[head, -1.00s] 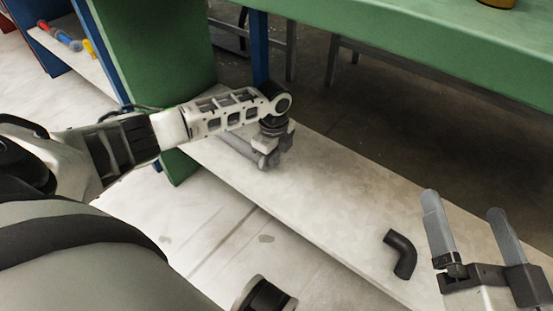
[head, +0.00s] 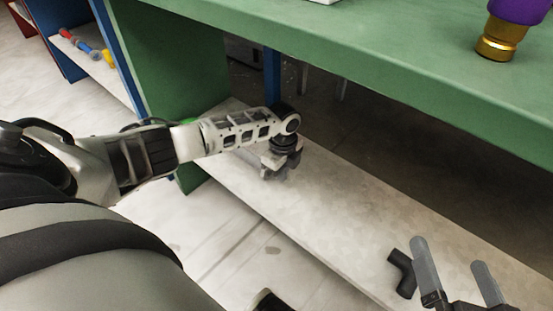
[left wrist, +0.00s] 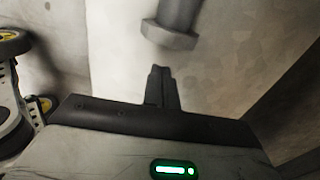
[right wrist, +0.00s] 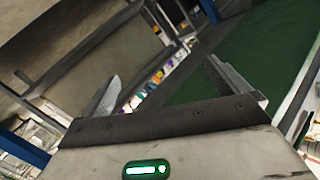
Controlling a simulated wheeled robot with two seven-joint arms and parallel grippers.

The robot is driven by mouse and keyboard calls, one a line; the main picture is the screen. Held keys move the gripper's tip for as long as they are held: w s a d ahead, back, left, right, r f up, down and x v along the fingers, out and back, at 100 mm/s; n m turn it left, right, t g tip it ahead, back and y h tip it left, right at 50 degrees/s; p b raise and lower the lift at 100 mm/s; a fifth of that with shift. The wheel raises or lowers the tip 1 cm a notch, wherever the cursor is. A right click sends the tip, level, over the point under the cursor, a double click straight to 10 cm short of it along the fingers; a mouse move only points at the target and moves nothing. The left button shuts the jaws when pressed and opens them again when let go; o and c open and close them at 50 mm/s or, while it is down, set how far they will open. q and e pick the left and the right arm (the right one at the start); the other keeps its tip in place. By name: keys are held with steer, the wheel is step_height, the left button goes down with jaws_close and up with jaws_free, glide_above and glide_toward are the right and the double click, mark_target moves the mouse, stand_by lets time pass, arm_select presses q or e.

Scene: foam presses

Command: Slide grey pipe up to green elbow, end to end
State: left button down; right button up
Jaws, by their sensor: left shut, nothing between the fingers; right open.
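The grey pipe (left wrist: 178,14) with a hexagonal collar lies just ahead of my left gripper in the left wrist view. In the head view my left arm hides most or all of it. My left gripper (head: 281,174) is low over the pale lower shelf. In the left wrist view its fingers (left wrist: 160,72) are shut together, empty, and apart from the collar. A small bright green patch (head: 191,121) shows behind my left arm; I cannot tell if it is the green elbow. My right gripper (head: 449,254) is open and empty, beside a dark elbow at the lower right.
The dark elbow (head: 402,273) lies on the pale lower shelf (head: 330,220), whose middle is clear. The green tabletop (head: 370,60) hangs above and a green side panel (head: 165,65) stands at left. A purple and gold object (head: 500,42) stands on the tabletop.

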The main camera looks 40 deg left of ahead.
arm_select(q)
step_height(320, 180, up, 10)
steer(key=d+p, duration=0.1)
steer(key=p, duration=0.3)
arm_select(e)
steer(key=shift+s+d+f+n+g+h, duration=0.3)
steer(key=shift+d+f+n+g+h, duration=0.4)
steer(key=shift+d+f+n+h, duration=0.25)
